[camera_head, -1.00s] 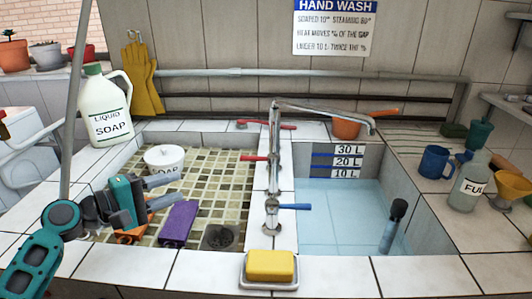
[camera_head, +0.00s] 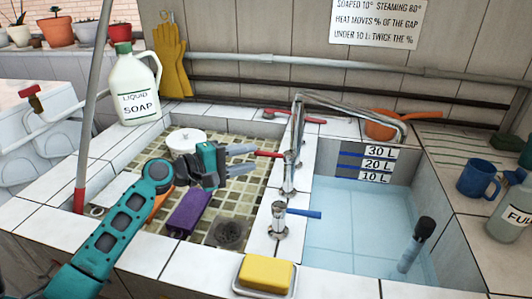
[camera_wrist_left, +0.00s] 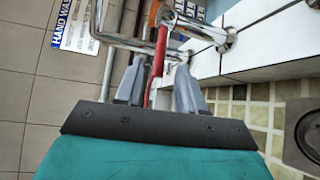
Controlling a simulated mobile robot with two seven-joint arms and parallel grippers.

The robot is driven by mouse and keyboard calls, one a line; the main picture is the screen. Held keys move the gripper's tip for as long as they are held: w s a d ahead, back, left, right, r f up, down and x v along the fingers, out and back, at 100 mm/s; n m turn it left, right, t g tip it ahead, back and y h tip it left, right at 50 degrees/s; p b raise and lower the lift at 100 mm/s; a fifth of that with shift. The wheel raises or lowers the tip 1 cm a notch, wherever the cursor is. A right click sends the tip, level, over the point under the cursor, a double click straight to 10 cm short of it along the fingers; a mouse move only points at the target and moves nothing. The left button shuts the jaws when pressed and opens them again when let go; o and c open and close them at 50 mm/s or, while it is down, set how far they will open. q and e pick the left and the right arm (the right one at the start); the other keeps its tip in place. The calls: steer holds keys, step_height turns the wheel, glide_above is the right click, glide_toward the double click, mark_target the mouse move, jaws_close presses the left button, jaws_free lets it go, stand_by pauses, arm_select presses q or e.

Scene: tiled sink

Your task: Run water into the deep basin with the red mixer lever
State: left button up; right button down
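The metal mixer tap (camera_head: 291,172) stands on the tiled divider between the two basins. Its red lever (camera_head: 269,154) points left, and its blue lever (camera_head: 300,213) points right. The spout (camera_head: 345,105) reaches over the deep basin (camera_head: 345,222) on the right; no stream shows from it. My left gripper (camera_head: 254,157) is over the shallow basin, fingers pointing right at the red lever. In the left wrist view the open fingers (camera_wrist_left: 157,88) have the red lever (camera_wrist_left: 160,50) between them; I cannot tell whether they touch it. My right gripper is not in view.
The shallow basin (camera_head: 250,190) holds a white tub (camera_head: 186,140) and a purple block (camera_head: 188,213). A yellow sponge (camera_head: 266,273) sits in front.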

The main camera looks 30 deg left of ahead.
mark_target(262, 155)
arm_select(q)
steer(key=x, duration=0.5)
steer(key=shift+w+d, duration=0.2)
steer(key=shift+w, duration=0.15)
steer(key=shift+c, duration=0.3)
jaws_close()
